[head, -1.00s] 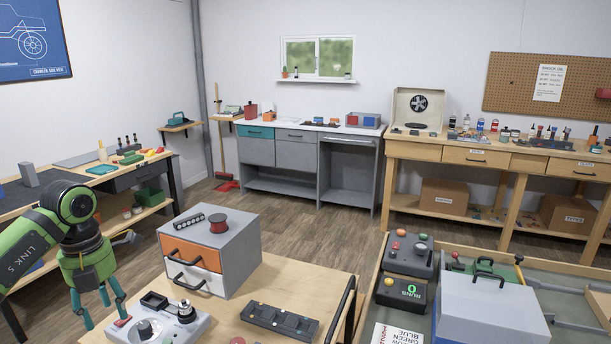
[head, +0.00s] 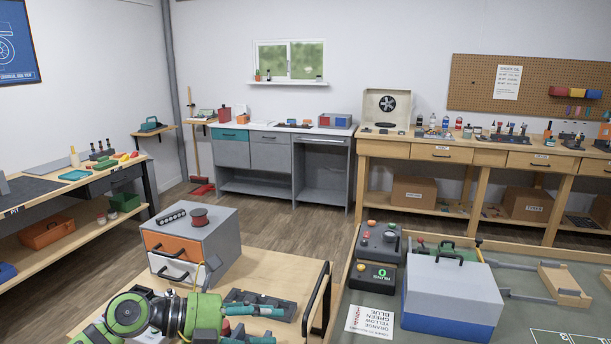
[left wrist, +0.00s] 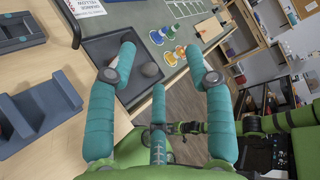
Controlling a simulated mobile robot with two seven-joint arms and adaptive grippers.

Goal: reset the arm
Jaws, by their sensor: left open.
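My left gripper (head: 252,322) is at the bottom of the head view, above the front of the wooden cart (head: 275,262), and partly covers a dark slotted block (head: 270,305). In the left wrist view its teal fingers (left wrist: 160,62) are spread wide, with nothing between them. Two dark slotted blocks (left wrist: 40,108) lie left of the fingers there. A dark tray with a round grey thing (left wrist: 152,70) shows beyond the fingers. My right gripper is not seen in the head view.
A grey drawer unit (head: 215,245) with a red spool on top stands on the cart near my left arm. The cart's black handle (head: 316,300) is right of the gripper. A grey and blue box (head: 452,290) and a button console (head: 378,245) stand on the right bench.

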